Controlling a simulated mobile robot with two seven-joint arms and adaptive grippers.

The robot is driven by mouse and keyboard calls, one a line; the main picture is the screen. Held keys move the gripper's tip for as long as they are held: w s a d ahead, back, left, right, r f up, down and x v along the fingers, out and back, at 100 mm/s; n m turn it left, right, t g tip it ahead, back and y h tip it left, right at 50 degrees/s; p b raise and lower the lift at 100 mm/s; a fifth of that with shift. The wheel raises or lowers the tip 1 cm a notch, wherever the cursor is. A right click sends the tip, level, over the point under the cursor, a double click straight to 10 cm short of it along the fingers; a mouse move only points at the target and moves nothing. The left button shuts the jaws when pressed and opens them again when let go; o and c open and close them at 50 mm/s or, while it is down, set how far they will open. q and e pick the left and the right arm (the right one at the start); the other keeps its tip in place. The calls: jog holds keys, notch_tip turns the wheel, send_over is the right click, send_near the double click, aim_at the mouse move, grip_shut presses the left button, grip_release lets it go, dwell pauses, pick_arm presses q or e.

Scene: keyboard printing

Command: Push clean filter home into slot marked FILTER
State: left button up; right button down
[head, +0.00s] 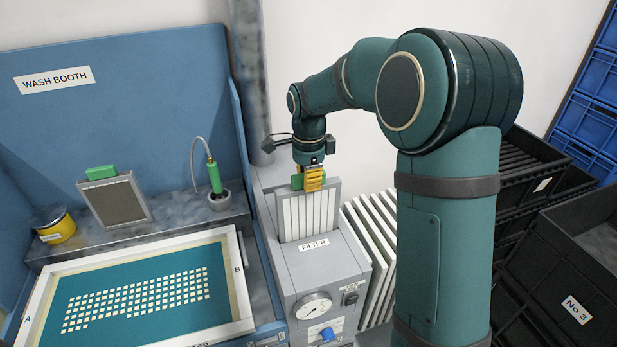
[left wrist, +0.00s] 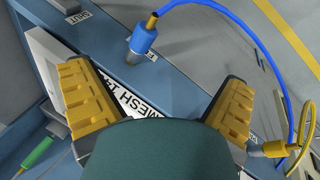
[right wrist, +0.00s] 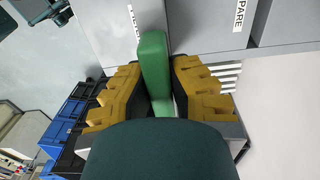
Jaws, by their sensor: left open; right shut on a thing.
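The clean filter (head: 306,216), a pale pleated panel in a grey frame, stands upright at the top of the grey unit (head: 330,262). Its lower edge is behind the label FILTER (head: 314,245), and much of the panel shows above the unit; I cannot tell how deep it sits. My right gripper (head: 314,181) is above it, shut on its green handle (head: 298,181). The handle (right wrist: 155,65) also shows between the fingers in the right wrist view.
A brown-grey filter (head: 118,203) with a green handle leans on the wash booth ledge at left. A yellow tin (head: 56,228) and a green spray nozzle (head: 214,176) are beside it. A framed screen (head: 238,282) lies in front. White panels (head: 378,238) and black crates (head: 570,245) stand right.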

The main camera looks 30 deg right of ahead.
aim_at(308, 212)
jog(key=shift+f+b, duration=3.05)
jog(key=shift+f, duration=2.35)
pick_arm(q)
notch_tip(308, 212, down, 9)
jog(key=b, duration=0.2)
jog(key=shift+s+d, duration=0.2)
jog(key=shift+s, duration=0.15)
pick_arm(e)
jog(key=shift+f, duration=2)
pick_arm(q)
jog(key=shift+s+f+b, duration=0.3)
jog(key=shift+f+b, duration=0.3)
jog(key=shift+b, duration=0.05)
pick_arm(e)
jog(key=shift+s+f, duration=0.1)
jog(key=shift+f, duration=0.8)
pick_arm(q)
jog(key=shift+d, duration=0.1)
pick_arm(e)
jog(key=c, duration=1)
grip_release()
pick_arm(q)
jog(key=shift+r, duration=0.1)
pick_arm(e)
jog(key=shift+r, duration=0.1)
notch_tip(308, 212, up, 6)
jog(key=p, duration=0.6)
pick_arm(q)
notch_tip(308, 212, up, 6)
jog(key=shift+f, duration=0.1)
